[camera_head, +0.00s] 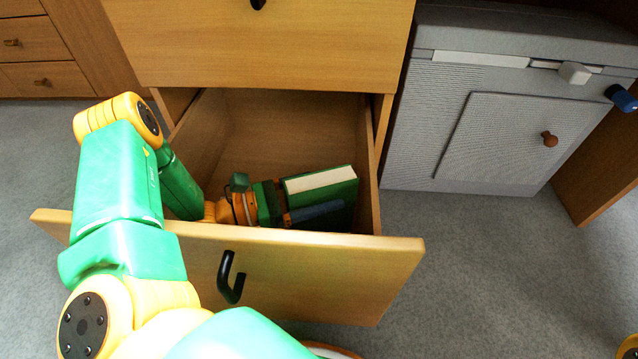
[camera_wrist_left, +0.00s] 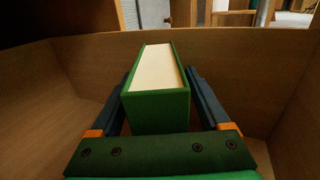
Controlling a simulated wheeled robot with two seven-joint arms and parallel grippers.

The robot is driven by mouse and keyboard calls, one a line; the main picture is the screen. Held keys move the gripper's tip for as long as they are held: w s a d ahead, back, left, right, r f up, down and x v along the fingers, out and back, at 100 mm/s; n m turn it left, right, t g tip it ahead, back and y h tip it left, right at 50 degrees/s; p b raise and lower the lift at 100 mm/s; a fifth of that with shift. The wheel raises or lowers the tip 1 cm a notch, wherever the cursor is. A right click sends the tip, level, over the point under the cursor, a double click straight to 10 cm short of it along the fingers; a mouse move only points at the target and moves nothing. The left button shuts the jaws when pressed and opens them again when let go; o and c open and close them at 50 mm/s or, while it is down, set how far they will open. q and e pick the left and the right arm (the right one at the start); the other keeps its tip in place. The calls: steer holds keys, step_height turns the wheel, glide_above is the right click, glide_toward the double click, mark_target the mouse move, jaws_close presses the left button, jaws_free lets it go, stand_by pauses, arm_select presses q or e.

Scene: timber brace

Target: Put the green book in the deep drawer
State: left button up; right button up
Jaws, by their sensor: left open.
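The green book (camera_head: 323,187) is inside the open deep drawer (camera_head: 232,110), with its cream page edge facing up. My left arm reaches over the drawer front, and my left gripper (camera_head: 317,207) is down inside the drawer at the book. In the left wrist view the open fingers (camera_wrist_left: 160,88) lie on either side of the book (camera_wrist_left: 157,108), close to its covers. I cannot tell whether they touch it. The book's underside is hidden, so its contact with the drawer floor does not show. My right gripper is not in view.
The drawer front (camera_head: 300,275) has a black handle (camera_head: 231,278). A closed wooden drawer front (camera_head: 265,45) is above it. A grey cabinet (camera_head: 515,120) with a round wooden knob stands at the right. Grey floor (camera_head: 490,270) is clear at the lower right.

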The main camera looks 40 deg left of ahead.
mark_target(286, 199)
arm_select(q)
steer(key=v, duration=0.7)
steer(key=shift+s+a+r+b, duration=0.1)
steer(key=shift+s+a+b, duration=0.1)
steer(key=shift+b, duration=0.1)
